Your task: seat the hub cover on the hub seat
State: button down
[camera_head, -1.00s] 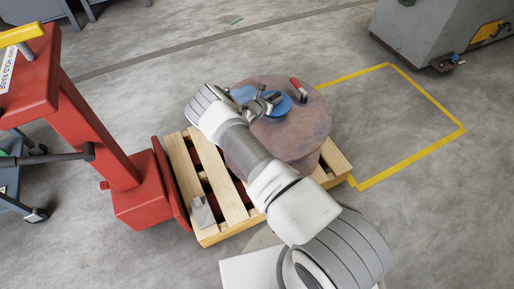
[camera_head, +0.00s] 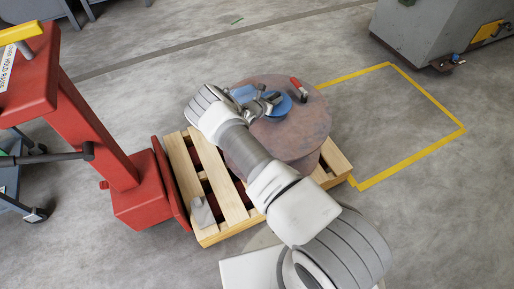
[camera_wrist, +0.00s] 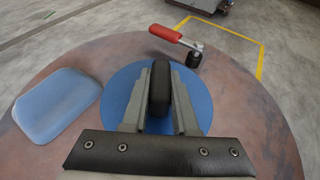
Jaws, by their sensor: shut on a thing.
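The hub cover, a round blue disc (camera_head: 284,108), is over the middle of the rusty reel's top face (camera_head: 302,133). In the wrist view the blue disc (camera_wrist: 117,92) has a raised black grip (camera_wrist: 160,85) standing from its centre. My gripper (camera_wrist: 158,98) is shut on this black grip, with one grey finger on each side; it also shows in the head view (camera_head: 272,101). The hub seat does not show; the disc hides the middle of the reel. I cannot tell whether the disc rests flat or hovers slightly.
A pale blue rounded plate (camera_wrist: 57,104) lies left of the disc. A red-handled lever (camera_wrist: 166,34) stands beyond it. The reel is on a wooden pallet (camera_head: 231,201) beside a red lifting machine (camera_head: 115,150). A yellow floor outline (camera_head: 430,98) encloses clear floor at right.

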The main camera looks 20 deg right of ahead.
jog(key=shift+f+b, duration=1.15)
jog(key=shift+f, duration=0.25)
dwell(1.9)
jog(key=c, duration=0.6)
grip_release()
jog(key=o, duration=0.6)
